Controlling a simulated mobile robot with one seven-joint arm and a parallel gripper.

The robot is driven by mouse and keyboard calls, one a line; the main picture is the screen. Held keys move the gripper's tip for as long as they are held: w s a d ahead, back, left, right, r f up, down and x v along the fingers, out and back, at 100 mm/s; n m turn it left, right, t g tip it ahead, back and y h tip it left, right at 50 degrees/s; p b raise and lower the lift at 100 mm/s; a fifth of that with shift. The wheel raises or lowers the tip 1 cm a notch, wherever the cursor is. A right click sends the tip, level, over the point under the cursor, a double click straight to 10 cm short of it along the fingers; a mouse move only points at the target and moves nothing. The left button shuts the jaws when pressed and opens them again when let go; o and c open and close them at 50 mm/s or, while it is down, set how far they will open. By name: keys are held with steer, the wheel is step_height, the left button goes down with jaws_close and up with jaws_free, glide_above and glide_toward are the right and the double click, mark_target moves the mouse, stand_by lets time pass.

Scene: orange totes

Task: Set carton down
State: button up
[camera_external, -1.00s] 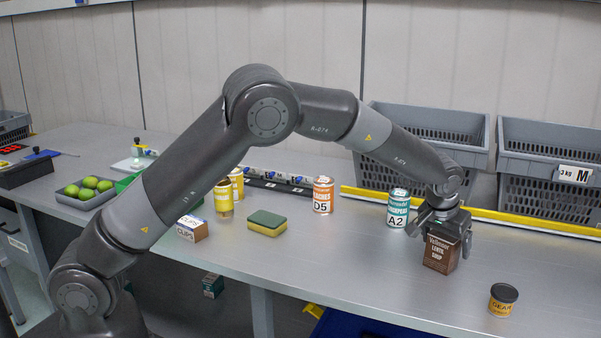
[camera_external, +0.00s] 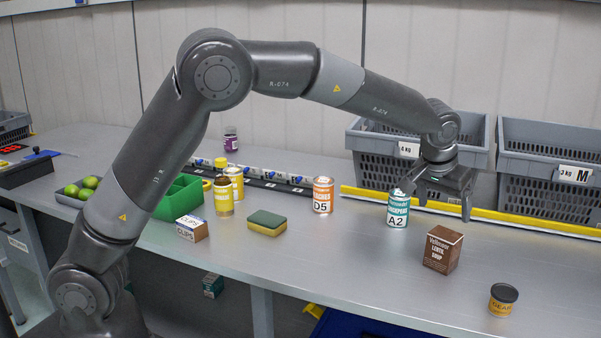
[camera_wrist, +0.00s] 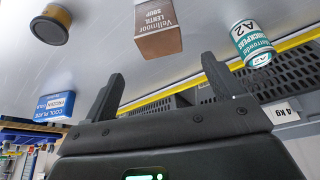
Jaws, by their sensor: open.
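The brown lentil soup carton (camera_external: 443,249) stands upright on the grey table, right of the teal A2 can (camera_external: 398,208). My gripper (camera_external: 444,207) is open and empty, above and behind the carton and apart from it. In the wrist view the carton (camera_wrist: 158,30) shows beyond my two spread fingers (camera_wrist: 160,85), with nothing between them. The A2 can also shows in the wrist view (camera_wrist: 250,42), to the right of the carton.
A small dark-lidded GEAR tin (camera_external: 503,299) stands right of the carton near the front edge. Grey crates (camera_external: 547,177) line the back behind a yellow strip. An orange D5 can (camera_external: 323,195) and a sponge (camera_external: 267,223) stand to the left. Table between sponge and carton is clear.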

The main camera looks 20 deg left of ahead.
steer(key=s+a+r+n, duration=0.1)
steer(key=a+r, duration=0.3)
steer(key=a, duration=0.7)
steer(key=a+r+n, duration=0.1)
steer(key=a+r, duration=0.3)
steer(key=a, duration=0.7)
steer(key=s+a+r+n, duration=0.1)
steer(key=a+r, duration=0.3)
steer(key=a, duration=0.7)
steer(key=s+a+f+y, duration=0.1)
steer(key=s+a+f, duration=0.1)
steer(key=s+a, duration=0.7)
steer(key=s+a+f+n+t, duration=0.1)
steer(key=s+a+f, duration=0.1)
steer(key=s+a, duration=0.8)
steer(key=shift+s+a+n+y, duration=0.3)
steer(key=shift+s+y, duration=0.1)
steer(key=shift+s, duration=0.3)
steer(key=shift+o, duration=0.3)
